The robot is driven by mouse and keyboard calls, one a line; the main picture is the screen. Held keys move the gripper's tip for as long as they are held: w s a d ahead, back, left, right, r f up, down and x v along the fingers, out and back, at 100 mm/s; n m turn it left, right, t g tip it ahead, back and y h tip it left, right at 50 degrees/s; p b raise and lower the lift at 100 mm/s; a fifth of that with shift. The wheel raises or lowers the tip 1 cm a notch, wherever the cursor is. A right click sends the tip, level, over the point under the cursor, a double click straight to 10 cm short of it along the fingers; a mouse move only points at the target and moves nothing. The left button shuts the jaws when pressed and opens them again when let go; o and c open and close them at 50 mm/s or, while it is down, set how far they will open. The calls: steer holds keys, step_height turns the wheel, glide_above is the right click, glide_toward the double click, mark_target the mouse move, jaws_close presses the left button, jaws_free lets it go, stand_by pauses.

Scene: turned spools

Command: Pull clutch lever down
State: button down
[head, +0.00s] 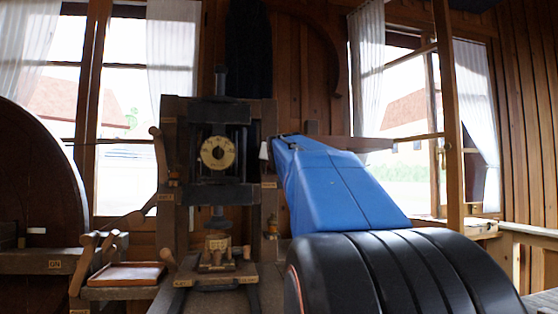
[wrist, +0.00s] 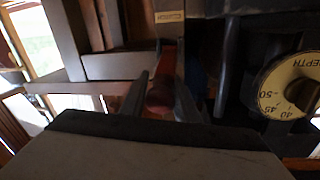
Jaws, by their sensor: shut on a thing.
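The clutch lever (wrist: 161,92) shows in the wrist view as a reddish-brown handle with a rounded end. A small plate reading CLUTCH (wrist: 170,16) is beside its far end. My gripper (wrist: 161,84) is shut on the lever, with one dark finger on each side of the handle. In the head view my blue arm reaches to the right side of the dark machine frame (head: 172,225). My fingers and the lever cannot be made out clearly there.
A round depth dial (head: 217,153) is on the machine front, close beside the lever; it also shows in the wrist view (wrist: 290,86). Other wooden levers (head: 160,155) stand at the machine's left. A reddish tray (head: 126,274) and a large dark wheel (head: 38,180) are further left.

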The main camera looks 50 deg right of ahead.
steer(key=shift+s+r, duration=0.1)
steer(key=shift+r, duration=0.05)
steer(key=c, duration=1.4)
jaws_free()
steer(key=shift+s, duration=0.1)
steer(key=shift+a, duration=0.1)
steer(key=v, duration=1.7)
steer(key=shift+s+a, duration=0.1)
